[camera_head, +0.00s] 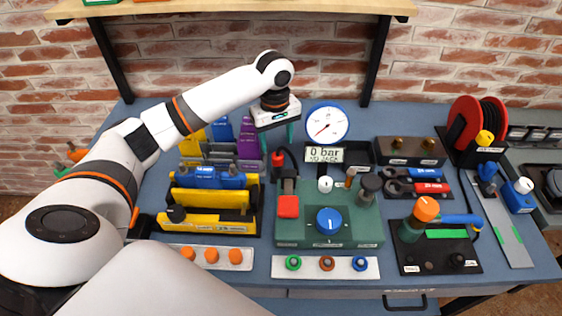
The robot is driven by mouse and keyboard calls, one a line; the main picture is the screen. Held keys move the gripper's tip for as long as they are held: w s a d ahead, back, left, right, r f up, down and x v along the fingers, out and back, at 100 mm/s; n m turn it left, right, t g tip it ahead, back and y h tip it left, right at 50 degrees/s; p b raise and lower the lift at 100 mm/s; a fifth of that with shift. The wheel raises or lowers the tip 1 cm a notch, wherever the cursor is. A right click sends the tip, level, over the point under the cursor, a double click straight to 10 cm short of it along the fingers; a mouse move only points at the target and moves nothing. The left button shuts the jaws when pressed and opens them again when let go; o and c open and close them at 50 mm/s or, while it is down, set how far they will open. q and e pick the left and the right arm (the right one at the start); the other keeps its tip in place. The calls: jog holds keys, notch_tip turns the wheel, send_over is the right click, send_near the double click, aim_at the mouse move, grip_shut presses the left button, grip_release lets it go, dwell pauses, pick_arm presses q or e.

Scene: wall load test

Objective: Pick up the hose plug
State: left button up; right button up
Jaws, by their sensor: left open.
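My left gripper (276,141) hangs fingers-down over the back middle of the blue bench, its two fingers apart with nothing seen between them. Just below it is a small red-topped piece (278,159) with a black hose (294,157) curving beside it; it looks like the hose plug, but it is too small to be sure. It appears apart from the fingers. A green pump box (350,228) with a blue knob (328,220) and a red block (288,207) stands in front. My right gripper is not in view.
A round gauge (327,123) and a "0 bar" display (325,153) stand behind the green box. Yellow racks (207,224) are left of it. A red reel (466,120) stands at the right. A wooden shelf (230,7) is above the arm.

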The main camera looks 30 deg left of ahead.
aim_at(277, 155)
pick_arm(q)
notch_tip(277, 155, down, 4)
jog(key=shift+r, duration=0.1)
jog(key=shift+w+f, duration=0.15)
jog(key=shift+f, duration=0.15)
jog(key=shift+f+p, duration=0.35)
jog(key=shift+f, duration=0.6)
notch_tip(277, 155, down, 2)
jog(key=shift+f, duration=0.5)
jog(key=shift+c, duration=0.4)
jog(key=c, duration=1.1)
jog(key=shift+o, duration=0.2)
notch_tip(277, 155, up, 10)
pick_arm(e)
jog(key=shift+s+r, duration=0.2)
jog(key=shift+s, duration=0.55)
